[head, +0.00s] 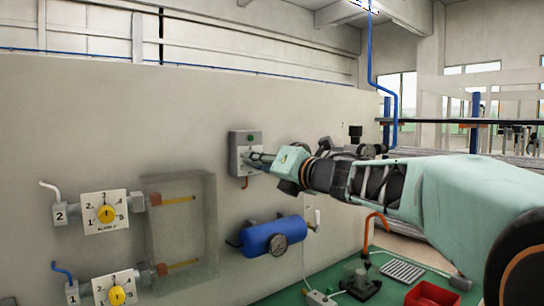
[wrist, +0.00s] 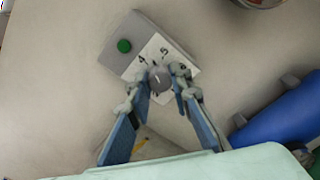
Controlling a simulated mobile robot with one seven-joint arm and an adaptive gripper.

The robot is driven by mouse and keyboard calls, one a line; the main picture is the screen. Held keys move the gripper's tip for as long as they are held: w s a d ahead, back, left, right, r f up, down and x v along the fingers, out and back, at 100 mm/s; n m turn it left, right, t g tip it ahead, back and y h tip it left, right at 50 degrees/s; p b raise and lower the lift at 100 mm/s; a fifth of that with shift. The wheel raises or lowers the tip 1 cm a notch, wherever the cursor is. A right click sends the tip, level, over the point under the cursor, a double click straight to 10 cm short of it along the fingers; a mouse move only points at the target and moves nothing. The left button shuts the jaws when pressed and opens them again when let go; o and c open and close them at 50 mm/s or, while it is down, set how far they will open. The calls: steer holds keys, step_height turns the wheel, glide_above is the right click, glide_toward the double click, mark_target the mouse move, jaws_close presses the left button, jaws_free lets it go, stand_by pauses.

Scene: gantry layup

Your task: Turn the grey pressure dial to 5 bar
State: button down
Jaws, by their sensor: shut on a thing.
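The grey pressure dial (wrist: 160,79) sits on a white scale plate (wrist: 170,54) on a grey wall box (head: 236,142). My gripper (head: 254,160) reaches the box from the right. In the wrist view my two fingertips (wrist: 161,88) are closed around the dial, one on each side. A dark pointer line shows on the dial face. The numbers 4, 5 and 6 are readable on the plate; the fingers cover part of the scale. The exact value pointed at is too small to tell. In the head view my gripper hides the dial.
A green button or lamp (wrist: 124,46) is on the box beside the scale. A blue tank (head: 266,236) with a round gauge hangs below. Two yellow numbered dials (head: 106,213) (head: 117,296) and a clear cover (head: 182,228) are at left. A green bench (head: 292,296) lies below.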

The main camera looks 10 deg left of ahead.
steer(key=shift+r+m+p, duration=0.1)
steer(key=shift+m+p, duration=1.85)
steer(key=shift+m, duration=1.45)
steer(key=c, duration=1.7)
jaws_free()
steer(key=shift+c, duration=0.2)
steer(key=shift+d, duration=0.15)
steer(key=v, duration=0.7)
steer(key=shift+s, duration=0.15)
